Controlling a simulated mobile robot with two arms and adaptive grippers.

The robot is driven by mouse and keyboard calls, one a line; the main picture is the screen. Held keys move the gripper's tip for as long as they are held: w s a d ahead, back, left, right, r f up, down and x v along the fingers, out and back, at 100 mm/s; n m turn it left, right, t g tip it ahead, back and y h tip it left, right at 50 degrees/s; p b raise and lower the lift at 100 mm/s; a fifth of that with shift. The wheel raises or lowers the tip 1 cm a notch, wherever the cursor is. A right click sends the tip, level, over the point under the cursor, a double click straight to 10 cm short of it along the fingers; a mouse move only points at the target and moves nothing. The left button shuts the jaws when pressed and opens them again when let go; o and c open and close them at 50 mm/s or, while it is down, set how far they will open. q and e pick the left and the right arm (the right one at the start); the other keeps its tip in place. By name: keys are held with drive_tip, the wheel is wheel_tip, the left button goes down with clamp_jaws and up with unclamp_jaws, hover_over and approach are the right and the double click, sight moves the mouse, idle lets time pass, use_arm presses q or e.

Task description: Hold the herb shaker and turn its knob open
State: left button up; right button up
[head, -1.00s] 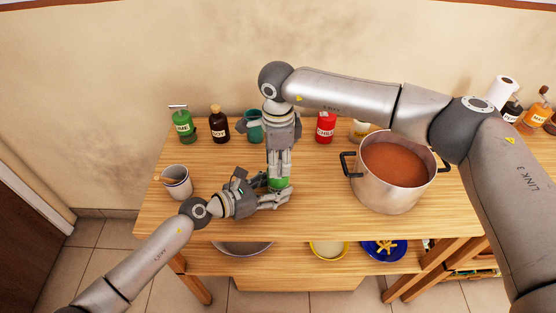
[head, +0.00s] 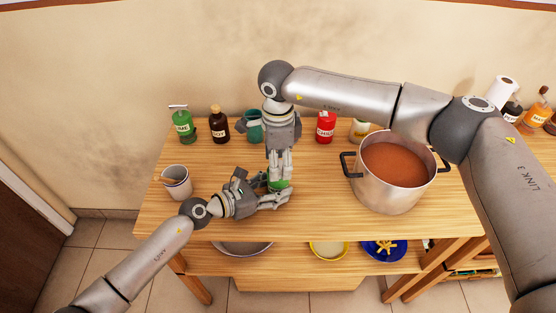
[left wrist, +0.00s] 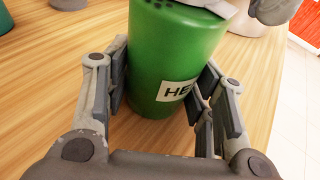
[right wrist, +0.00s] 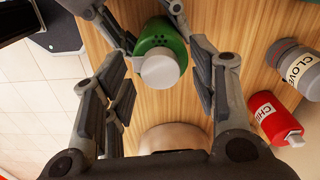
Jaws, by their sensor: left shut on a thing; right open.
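The green herb shaker (left wrist: 172,65) stands upright on the table, its label partly covered. My left gripper (head: 275,193) is shut on its body from the side, one finger on each side in the left wrist view. The shaker's pale grey knob (right wrist: 161,70) and perforated green top (right wrist: 163,36) show in the right wrist view. My right gripper (head: 280,170) points down over the shaker from above. It is open, with its fingers on either side of the knob and gaps showing between. In the head view the fingers hide the knob.
A large pot of red-brown soup (head: 397,170) stands to the right on the table (head: 325,190). A red chili bottle (head: 326,127), a green bottle (head: 184,126) and a dark bottle (head: 219,124) stand along the back. A grey cup (head: 176,182) is at the left.

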wheel_tip(320, 180, up, 12)
idle(0.4)
drive_tip(key=shift+f, duration=0.1)
use_arm(q)
drive_tip(key=o, duration=1.1)
